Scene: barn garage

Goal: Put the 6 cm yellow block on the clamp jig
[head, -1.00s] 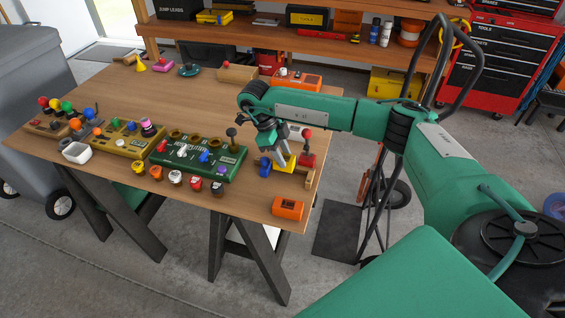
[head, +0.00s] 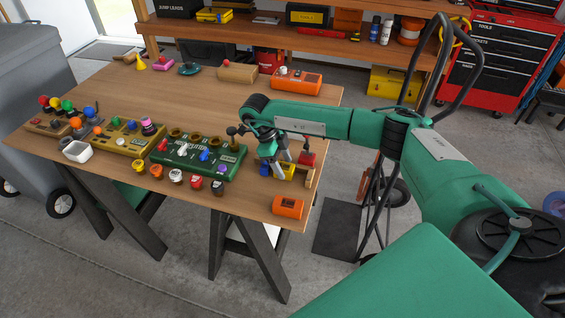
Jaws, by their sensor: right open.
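The yellow block (head: 288,174) is low at the right end of the table, between a blue part (head: 264,169) and a light wooden piece (head: 309,179). These parts and the red part (head: 307,158) behind appear to belong to the clamp jig. The block seems to rest on the jig, but its underside is hidden. My right gripper (head: 277,172) is open, pointing down, with its fingers spread just over and beside the block. Whether a finger touches it is too small to tell. My left gripper is not in view.
A green box with knobs (head: 200,160) stands left of the jig, with several small jars along the front edge. An orange block (head: 288,207) lies at the front right corner. An orange case (head: 297,81) stands at the back right. The middle of the table is clear.

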